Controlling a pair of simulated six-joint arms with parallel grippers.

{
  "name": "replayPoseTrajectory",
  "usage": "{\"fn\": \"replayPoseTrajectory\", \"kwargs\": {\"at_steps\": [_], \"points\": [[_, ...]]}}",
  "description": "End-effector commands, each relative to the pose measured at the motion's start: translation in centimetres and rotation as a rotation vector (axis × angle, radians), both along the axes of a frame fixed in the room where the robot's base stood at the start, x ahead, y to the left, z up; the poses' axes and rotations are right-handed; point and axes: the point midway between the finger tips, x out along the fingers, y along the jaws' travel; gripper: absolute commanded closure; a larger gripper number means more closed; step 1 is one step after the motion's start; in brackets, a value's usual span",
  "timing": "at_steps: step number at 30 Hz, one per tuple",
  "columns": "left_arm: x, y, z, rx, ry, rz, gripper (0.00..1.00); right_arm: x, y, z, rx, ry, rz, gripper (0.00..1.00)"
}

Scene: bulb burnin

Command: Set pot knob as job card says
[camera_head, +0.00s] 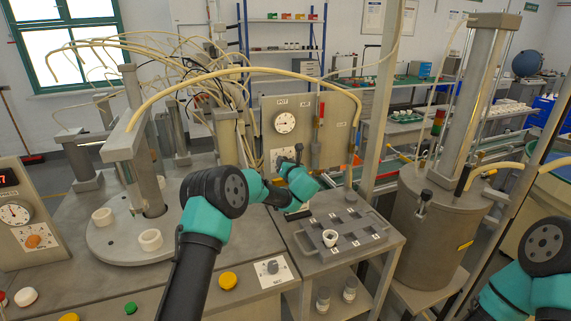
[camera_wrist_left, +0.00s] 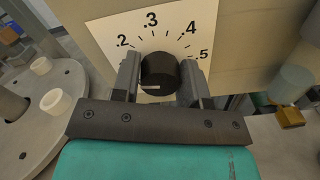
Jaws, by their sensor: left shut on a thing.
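A dark round knob (camera_wrist_left: 160,73) sits on a white dial plate (camera_wrist_left: 150,35) in the left wrist view. The plate reads .2, .3, .4 and .5 around the knob. A short pale line shows on the knob's near side, at its lower left. My left gripper (camera_wrist_left: 160,85) is shut on the knob, one finger on each side. In the head view my left gripper (camera_head: 288,162) is at the grey panel labelled POT (camera_head: 300,110), in front of the lower dial; the knob is hard to make out there. My right gripper is out of view. No readable job card shows.
A round gauge (camera_head: 285,122) is on the panel above the dial. A round plate (camera_head: 105,245) with white rings is at left. Another knob (camera_head: 272,267) is on the front bench.

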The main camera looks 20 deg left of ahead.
Motion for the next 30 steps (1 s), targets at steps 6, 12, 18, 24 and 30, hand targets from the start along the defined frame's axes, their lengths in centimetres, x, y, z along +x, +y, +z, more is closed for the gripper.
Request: {"fn": "replayPoseTrajectory", "kwargs": {"at_steps": [6, 12, 18, 24, 30], "points": [[0.0, -0.04, 0.0, 0.138, 0.103, 0.0, 0.83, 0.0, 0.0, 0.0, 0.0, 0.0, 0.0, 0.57], [0.01, -0.05, -0.01, 0.275, 0.207, 0.0, 0.83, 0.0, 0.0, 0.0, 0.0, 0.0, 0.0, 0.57], [0.02, -0.06, -0.02, 0.388, 0.291, 0.0, 0.83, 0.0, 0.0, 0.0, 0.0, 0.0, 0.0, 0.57], [0.02, -0.06, -0.03, 0.457, 0.344, 0.0, 0.83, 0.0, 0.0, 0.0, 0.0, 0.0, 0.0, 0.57], [0.03, -0.07, -0.04, 0.483, 0.363, 0.0, 0.83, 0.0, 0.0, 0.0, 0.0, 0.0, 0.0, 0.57]]}}
